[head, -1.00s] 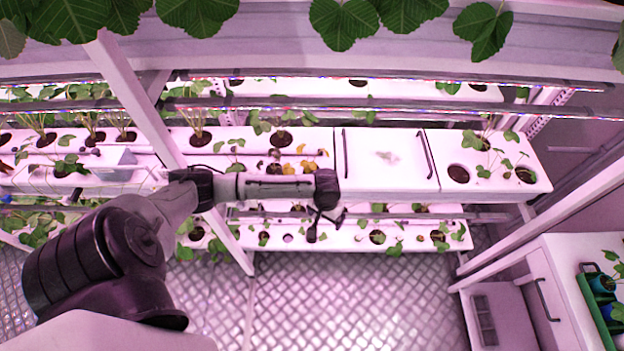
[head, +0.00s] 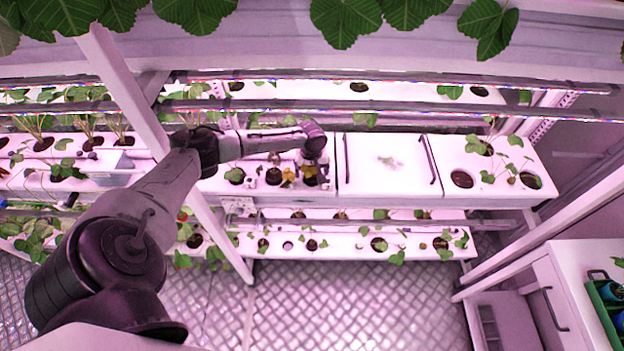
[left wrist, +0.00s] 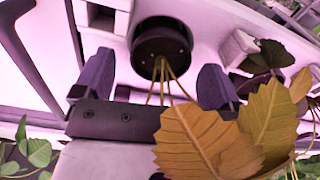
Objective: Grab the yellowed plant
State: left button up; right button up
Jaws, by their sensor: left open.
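The yellowed plant (head: 289,175) shows in the head view as small yellow leaves low in the white planter, partly hidden by my left arm. In the left wrist view its yellow-brown leaves (left wrist: 200,138) fill the lower right, and its thin stems rise from a round black pot (left wrist: 162,42). My left gripper (left wrist: 155,82) is open, with one finger on each side of the stems and below the pot in the picture. The fingers do not touch the stems. In the head view the left gripper (head: 311,163) is at the planter, its tips unclear. My right gripper is out of view.
A white lidded panel with dark handles (head: 386,165) lies right of the plant. Green plants in pots stand at its far right (head: 497,167) and on a lower shelf (head: 345,243). A darker wilted plant (left wrist: 268,58) is close beside the left gripper. A slanted white post (head: 125,95) stands near my arm.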

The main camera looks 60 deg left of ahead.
pick_arm(q)
jog(key=shift+f, duration=0.1)
jog(key=shift+c, duration=0.3)
jog(key=c, duration=1)
